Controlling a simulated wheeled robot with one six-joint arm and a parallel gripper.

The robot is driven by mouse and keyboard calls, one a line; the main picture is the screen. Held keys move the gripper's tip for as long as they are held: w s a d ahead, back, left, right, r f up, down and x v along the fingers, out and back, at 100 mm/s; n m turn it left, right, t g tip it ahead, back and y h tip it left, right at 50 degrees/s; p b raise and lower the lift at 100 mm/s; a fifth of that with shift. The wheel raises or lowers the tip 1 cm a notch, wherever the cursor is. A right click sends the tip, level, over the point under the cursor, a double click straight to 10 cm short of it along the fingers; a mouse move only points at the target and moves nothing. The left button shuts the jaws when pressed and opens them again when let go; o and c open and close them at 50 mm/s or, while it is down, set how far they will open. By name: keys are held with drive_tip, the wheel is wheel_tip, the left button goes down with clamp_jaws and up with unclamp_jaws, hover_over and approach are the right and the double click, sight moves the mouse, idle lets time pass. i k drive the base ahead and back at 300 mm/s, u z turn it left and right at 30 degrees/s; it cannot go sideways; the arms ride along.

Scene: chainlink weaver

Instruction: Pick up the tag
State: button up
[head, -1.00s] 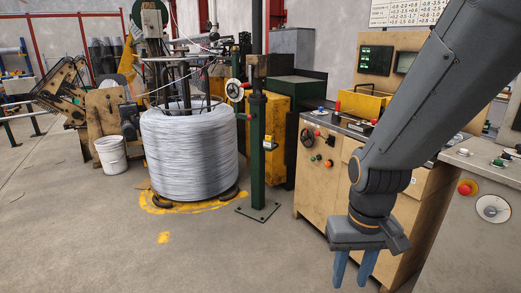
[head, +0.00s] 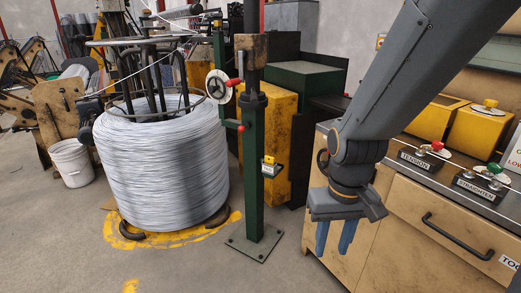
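I cannot pick out a tag for certain. A white plate with cut-off lettering (head: 514,152) shows at the right edge. My gripper (head: 334,240) points down in front of the tan cabinet, its two blue fingers apart with nothing between them. It is to the right of the post and lower in the picture than the yellow piece, touching neither.
A large wire coil (head: 165,165) stands on a yellow floor marking, left of the post. A white bucket (head: 72,162) is beside it. The tan cabinet (head: 435,235) at right carries TENSION (head: 420,160) and STRAIGHTEN (head: 482,183) control boxes. The front floor is open.

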sight(268, 161)
drive_tip(key=u, duration=0.05)
drive_tip(key=i, duration=1.55)
drive_tip(key=u, duration=0.1)
